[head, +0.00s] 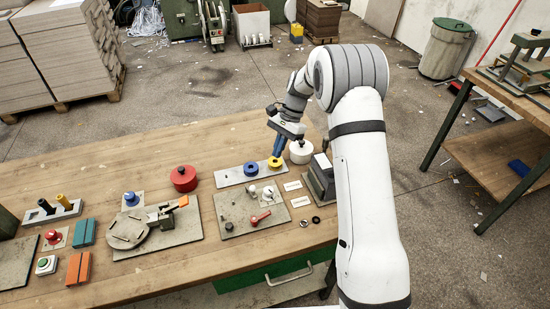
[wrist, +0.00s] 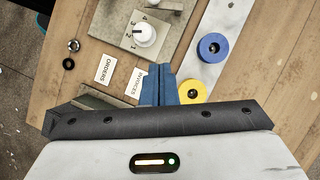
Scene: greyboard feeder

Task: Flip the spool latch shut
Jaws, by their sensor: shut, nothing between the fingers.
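A flat grey fixture (head: 128,230) lies on a grey board at the middle left of the bench in the head view. A bar with an orange end (head: 183,201) sticks out from it to the right. I cannot tell for sure whether this bar is the spool latch, or how far it is turned. My gripper (head: 278,150) is above the bench near the yellow spool, well to the right of the fixture. Its blue fingers (wrist: 162,86) are together and empty in the wrist view, which does not show the fixture.
A yellow spool (head: 275,162) and a blue spool (head: 250,169) sit on a pale strip close to my gripper. A red pot (head: 183,178) and a white pot (head: 301,152) stand nearby. A panel with a white dial (wrist: 144,35) and paper labels (wrist: 104,68) lies in front.

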